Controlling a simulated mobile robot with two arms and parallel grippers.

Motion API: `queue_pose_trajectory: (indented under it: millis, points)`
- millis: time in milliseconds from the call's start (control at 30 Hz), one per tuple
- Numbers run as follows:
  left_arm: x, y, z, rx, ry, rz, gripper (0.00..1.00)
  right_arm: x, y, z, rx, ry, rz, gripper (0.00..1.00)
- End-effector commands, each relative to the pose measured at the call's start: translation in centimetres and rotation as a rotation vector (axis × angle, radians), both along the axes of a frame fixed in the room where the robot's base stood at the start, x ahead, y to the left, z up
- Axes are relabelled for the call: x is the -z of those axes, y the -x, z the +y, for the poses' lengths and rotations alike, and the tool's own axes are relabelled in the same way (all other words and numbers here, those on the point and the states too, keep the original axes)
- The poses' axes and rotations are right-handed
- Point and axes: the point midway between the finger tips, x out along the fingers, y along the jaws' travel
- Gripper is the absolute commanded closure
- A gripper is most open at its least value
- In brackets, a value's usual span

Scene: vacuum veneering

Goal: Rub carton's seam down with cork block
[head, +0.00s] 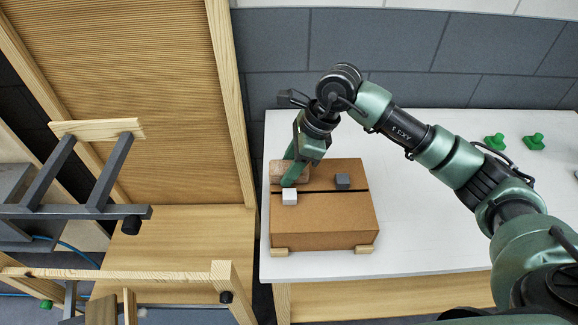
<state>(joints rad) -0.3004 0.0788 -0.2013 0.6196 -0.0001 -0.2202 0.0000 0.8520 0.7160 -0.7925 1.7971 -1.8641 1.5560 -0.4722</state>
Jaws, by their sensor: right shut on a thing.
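The brown carton (325,217) sits on two wooden strips on the white table. A dark seam line runs across its top from left to right. My right gripper (290,172) is shut on the cork block (276,171), a tan speckled piece at the left end of the carton's top, by the seam. The green fingers hide part of the block and the seam's left end. I cannot tell whether the block touches the carton. My left gripper is not in view.
Green pieces (534,141) lie at the table's right. A tall wood-framed ribbed panel (130,90) stands at left. The white table (425,235) is clear right of the carton.

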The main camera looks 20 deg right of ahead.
Motion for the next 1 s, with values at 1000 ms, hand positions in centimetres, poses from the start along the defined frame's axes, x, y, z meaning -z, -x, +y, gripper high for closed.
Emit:
queue_pose_trajectory:
  millis: [1000]
  points:
    - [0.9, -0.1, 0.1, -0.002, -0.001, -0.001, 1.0, 0.1, 0.9, -3.1, 0.001, 0.0, 0.0, 0.95]
